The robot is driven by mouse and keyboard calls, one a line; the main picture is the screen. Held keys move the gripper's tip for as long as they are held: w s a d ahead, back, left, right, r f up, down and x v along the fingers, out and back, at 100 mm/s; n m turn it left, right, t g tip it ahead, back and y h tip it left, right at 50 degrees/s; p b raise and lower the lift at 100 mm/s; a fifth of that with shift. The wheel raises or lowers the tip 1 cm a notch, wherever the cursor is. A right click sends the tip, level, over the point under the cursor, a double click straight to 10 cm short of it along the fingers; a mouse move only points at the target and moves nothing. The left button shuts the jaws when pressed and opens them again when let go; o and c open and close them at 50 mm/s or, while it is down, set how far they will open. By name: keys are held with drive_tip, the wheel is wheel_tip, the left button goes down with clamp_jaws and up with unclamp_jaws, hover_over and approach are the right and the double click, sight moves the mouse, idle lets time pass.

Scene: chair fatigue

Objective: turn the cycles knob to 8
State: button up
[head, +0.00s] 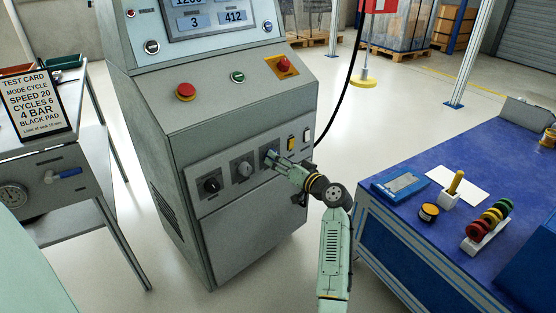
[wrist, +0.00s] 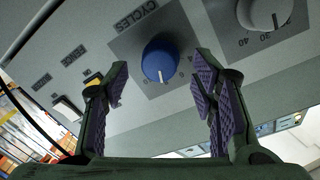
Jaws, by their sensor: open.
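The blue cycles knob (wrist: 160,58) sits on a dark square plate in the wrist view, under the label CYCLES (wrist: 137,16). Its white pointer line points down in that picture; the scale marks around it are too small or hidden to read surely. My gripper (wrist: 160,88) is open, with one finger to each side of the knob and gaps between the fingers and it. In the head view my gripper (head: 275,160) is at the right end of the knob row on the machine front and mostly hides the cycles knob.
A grey knob (head: 245,168) and a black knob (head: 212,185) are left of it. Rocker switches (head: 291,143) are close on its right. Red buttons (head: 185,91) are above. A blue bench (head: 460,170) stands right.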

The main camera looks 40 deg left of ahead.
drive_tip(key=v, duration=1)
drive_tip(key=shift+d, duration=0.25)
drive_tip(key=shift+s, duration=0.1)
